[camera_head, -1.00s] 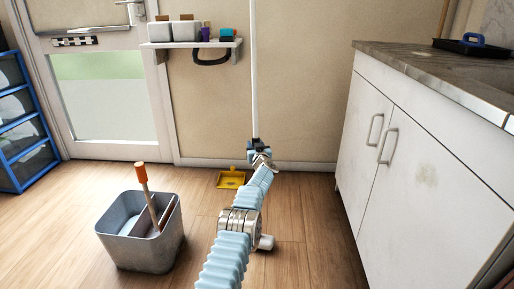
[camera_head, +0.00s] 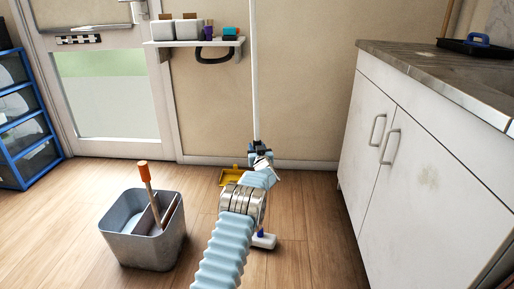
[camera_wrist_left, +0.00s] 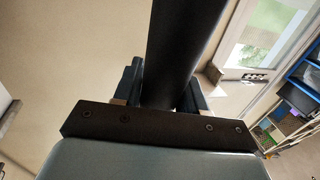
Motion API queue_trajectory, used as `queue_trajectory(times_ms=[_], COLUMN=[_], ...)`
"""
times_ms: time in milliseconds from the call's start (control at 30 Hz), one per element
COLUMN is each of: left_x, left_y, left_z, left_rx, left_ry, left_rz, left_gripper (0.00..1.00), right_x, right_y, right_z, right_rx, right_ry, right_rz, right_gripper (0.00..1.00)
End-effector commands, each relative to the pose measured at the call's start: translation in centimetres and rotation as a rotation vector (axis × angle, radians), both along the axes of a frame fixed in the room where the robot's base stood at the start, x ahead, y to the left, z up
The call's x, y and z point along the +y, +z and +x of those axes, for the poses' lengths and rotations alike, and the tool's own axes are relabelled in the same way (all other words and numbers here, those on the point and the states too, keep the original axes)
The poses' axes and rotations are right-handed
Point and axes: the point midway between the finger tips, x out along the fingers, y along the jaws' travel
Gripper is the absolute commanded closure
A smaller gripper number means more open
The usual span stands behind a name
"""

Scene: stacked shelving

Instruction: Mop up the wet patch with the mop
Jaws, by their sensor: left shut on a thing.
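The mop has a long white pole (camera_head: 255,75) that stands nearly upright in front of the wall. My left gripper (camera_head: 258,147) is shut on the pole. In the left wrist view, a thick dark part of the mop's handle (camera_wrist_left: 185,50) runs up between the fingers of the left gripper (camera_wrist_left: 165,98). A white and blue piece, seemingly the mop head (camera_head: 265,241), shows on the floor just right of my arm. My arm hides the lower pole. I cannot make out a wet patch on the visible floor. My right gripper is not in view.
A grey bucket (camera_head: 150,251) with an orange-tipped wooden handle (camera_head: 144,172) stands left of my arm. A yellow dustpan (camera_head: 232,176) lies by the wall. White cabinets (camera_head: 425,185) bound the right side. A blue drawer unit (camera_head: 28,150) is at far left. A wall shelf (camera_head: 190,43) holds containers.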

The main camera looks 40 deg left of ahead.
Motion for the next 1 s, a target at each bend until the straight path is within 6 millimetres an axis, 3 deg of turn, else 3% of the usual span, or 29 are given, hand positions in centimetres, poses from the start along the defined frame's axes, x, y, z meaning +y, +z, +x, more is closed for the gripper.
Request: queue_trajectory(times_ms=[1000], left_x=[-1.8], left_y=[-0.7], left_z=[-3.5], left_rx=[0.013], left_ry=[-0.002], left_rz=[-0.006], left_gripper=[1.00], right_x=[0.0], right_y=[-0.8], right_z=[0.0], right_rx=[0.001], right_ry=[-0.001], right_rz=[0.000], right_gripper=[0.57])
